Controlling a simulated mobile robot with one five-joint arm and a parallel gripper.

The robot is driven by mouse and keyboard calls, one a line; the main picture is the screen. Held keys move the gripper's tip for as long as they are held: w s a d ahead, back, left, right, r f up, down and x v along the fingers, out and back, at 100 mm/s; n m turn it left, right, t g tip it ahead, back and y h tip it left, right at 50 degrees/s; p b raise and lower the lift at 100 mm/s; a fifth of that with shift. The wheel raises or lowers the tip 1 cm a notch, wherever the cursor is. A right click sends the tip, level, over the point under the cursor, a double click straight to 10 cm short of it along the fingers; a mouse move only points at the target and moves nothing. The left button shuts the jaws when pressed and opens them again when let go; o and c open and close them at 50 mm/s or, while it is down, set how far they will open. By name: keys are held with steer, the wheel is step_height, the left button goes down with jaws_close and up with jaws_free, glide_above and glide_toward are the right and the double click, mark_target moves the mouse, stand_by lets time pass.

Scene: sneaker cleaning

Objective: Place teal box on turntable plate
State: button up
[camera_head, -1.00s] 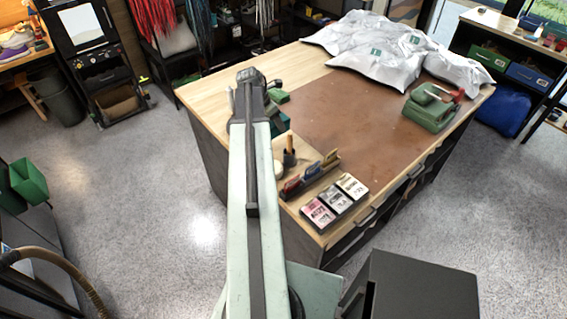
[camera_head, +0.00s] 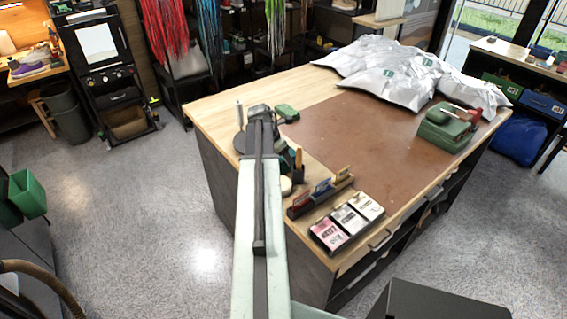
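My gripper (camera_head: 259,113) is at the end of my raised arm, over the near left part of the workbench; its fingers are not clear, and I cannot tell whether it is open or holds anything. A dark round disc (camera_head: 239,143), which looks like the turntable plate, shows partly to the left of my arm, beside the gripper end. A teal shape (camera_head: 283,152), possibly the teal box, shows just right of my arm and is mostly hidden by it. I cannot tell whether it touches my gripper.
A small green block (camera_head: 287,112) lies behind. A cup with tools (camera_head: 297,166), a card rack (camera_head: 320,194) and a tray of cards (camera_head: 347,221) stand at the near edge. A green case (camera_head: 446,130) and silver bags (camera_head: 400,75) lie farther right. The brown mat (camera_head: 365,150) is mostly clear.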

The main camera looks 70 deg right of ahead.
steer(key=shift+r, duration=0.1)
steer(key=o, duration=1.8)
steer(key=shift+f, duration=0.2)
steer(key=shift+r, duration=0.15)
steer(key=shift+r+p, duration=0.25)
steer(key=shift+p, duration=0.15)
steer(key=p+v, duration=1)
steer(key=v, duration=0.1)
steer(key=shift+a+r+p, duration=0.25)
steer(key=shift+a+p, duration=0.05)
steer(key=shift+p, duration=0.05)
